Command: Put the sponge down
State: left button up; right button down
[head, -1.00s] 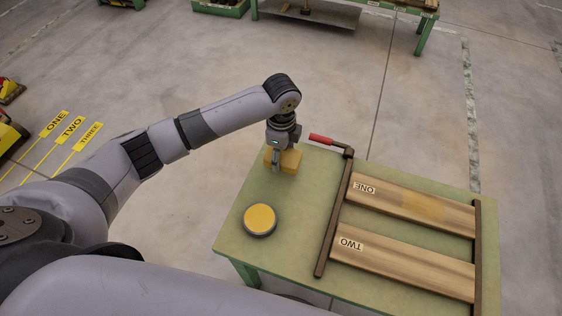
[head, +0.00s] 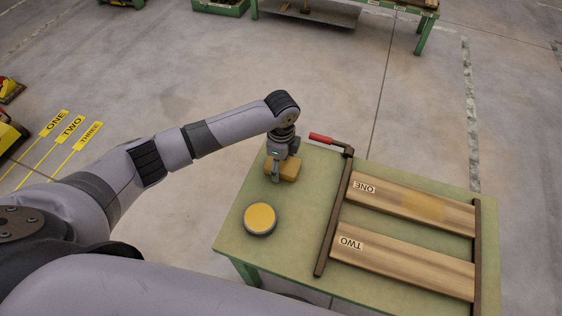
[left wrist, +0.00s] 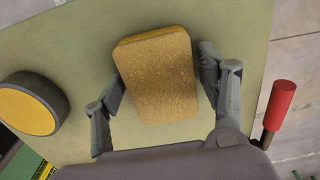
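The sponge (head: 287,169) is a yellow-brown block at the far left corner of the green table (head: 235,238). It appears to rest flat on the tabletop. In the left wrist view the sponge (left wrist: 158,75) lies between the fingers of my left gripper (left wrist: 163,88). A narrow gap shows beside the right finger, and the left finger is very close to the sponge's edge; contact there is hard to tell. In the head view my left gripper (head: 277,172) points down over the sponge. My right gripper is not in view.
A round yellow-topped button (head: 260,217) stands nearer on the table; it also shows in the wrist view (left wrist: 28,108). A red handle (head: 321,138) sticks out beside a dark-railed frame with wooden boards marked ONE (head: 410,203) and TWO (head: 400,262). Bare tabletop lies between.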

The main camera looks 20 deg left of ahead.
aim_at(281, 164)
pick_arm(q)
jog(key=shift+o, duration=0.4)
notch_tip(281, 164, up, 12)
jog(key=shift+r, duration=0.2)
jog(key=shift+s+f, duration=0.1)
dwell(0.6)
